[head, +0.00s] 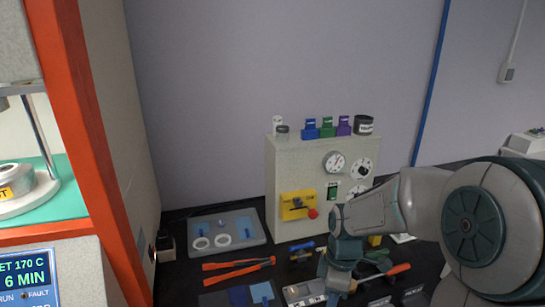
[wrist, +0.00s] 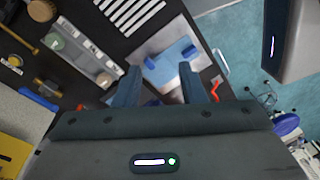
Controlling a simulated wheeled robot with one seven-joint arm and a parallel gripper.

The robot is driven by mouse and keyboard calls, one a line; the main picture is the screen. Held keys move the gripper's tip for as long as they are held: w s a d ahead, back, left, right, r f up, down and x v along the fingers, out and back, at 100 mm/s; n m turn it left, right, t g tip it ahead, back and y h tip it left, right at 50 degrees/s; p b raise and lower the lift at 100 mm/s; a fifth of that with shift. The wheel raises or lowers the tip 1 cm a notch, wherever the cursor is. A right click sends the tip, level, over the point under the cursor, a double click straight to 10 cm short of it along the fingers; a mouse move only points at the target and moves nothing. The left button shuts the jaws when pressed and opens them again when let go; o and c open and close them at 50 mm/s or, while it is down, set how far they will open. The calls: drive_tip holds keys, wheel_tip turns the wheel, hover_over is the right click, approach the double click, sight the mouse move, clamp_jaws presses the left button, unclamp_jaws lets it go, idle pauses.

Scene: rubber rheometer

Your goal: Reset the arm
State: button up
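My arm (head: 468,225) reaches in from the right in the head view, bent over the dark bench. My gripper (head: 334,293) points down near the bench's front, in front of the beige control panel. In the wrist view my gripper (wrist: 160,70) shows two dark blue fingers spread apart with nothing held between them. A pale board with a light blue piece (wrist: 171,64) lies beyond the fingertips. How high the fingers are above the bench is hard to tell.
The beige panel (head: 290,165) carries gauges, a yellow switch plate (head: 298,205) and several small bottles on top. A grey tray with white rings (head: 250,238), red-handled tongs (head: 238,274) and other tools lie on the bench. An orange-framed machine (head: 85,150) stands left.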

drive_tip(key=s+d+r+m+t, duration=0.1)
drive_tip(key=s+r+m+t, duration=0.3)
drive_tip(key=s+r+m, duration=0.7)
drive_tip(key=s+m, duration=0.1)
drive_tip(key=m, duration=0.2)
drive_tip(key=shift+m+h, duration=0.4)
